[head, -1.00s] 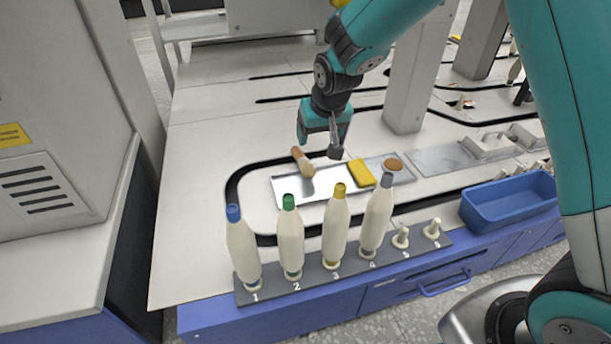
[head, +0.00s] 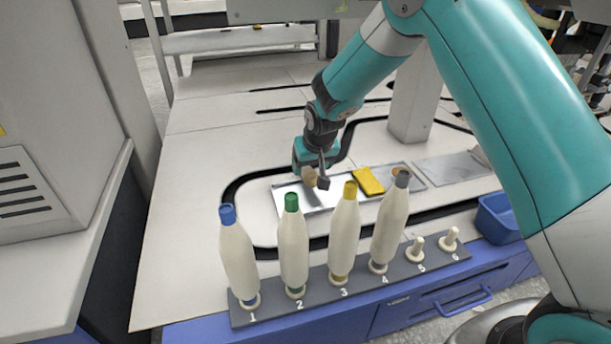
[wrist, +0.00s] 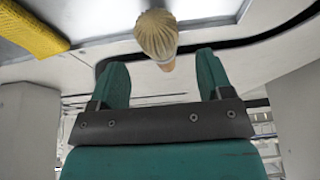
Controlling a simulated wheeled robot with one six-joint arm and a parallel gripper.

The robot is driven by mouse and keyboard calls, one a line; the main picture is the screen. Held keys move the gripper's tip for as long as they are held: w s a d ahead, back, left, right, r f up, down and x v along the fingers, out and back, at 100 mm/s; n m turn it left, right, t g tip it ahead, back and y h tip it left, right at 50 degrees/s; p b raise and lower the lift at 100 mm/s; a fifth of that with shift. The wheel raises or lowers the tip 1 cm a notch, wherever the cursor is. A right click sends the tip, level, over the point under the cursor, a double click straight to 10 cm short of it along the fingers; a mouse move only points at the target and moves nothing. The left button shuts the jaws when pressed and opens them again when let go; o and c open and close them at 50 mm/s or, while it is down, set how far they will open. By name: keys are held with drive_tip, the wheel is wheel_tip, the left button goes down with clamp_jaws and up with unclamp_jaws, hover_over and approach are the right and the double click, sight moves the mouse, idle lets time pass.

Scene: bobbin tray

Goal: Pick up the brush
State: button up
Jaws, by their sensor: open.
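The brush (wrist: 157,34) shows in the wrist view with tan bristles toward the top of the picture and its handle end between the fingertips. In the head view the brush (head: 309,176) is mostly hidden behind my gripper (head: 316,176), at the metal tray's far edge. In the wrist view my gripper (wrist: 160,75) is open, with one teal finger on each side of the handle's line and a gap to both. The fingers do not touch the brush.
The metal tray (head: 289,204) lies under the brush, with a yellow sponge (head: 368,181) to the right. Several bobbins with coloured tops (head: 293,240) stand upright on a numbered rack (head: 318,303) in front. A blue bin (head: 500,220) is at right. The white table is clear at left.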

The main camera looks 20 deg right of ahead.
sight(310, 170)
drive_tip(key=b+x, duration=0.2)
drive_tip(key=x, duration=0.3)
drive_tip(key=shift+f, duration=0.15)
drive_tip(key=c, duration=1.1)
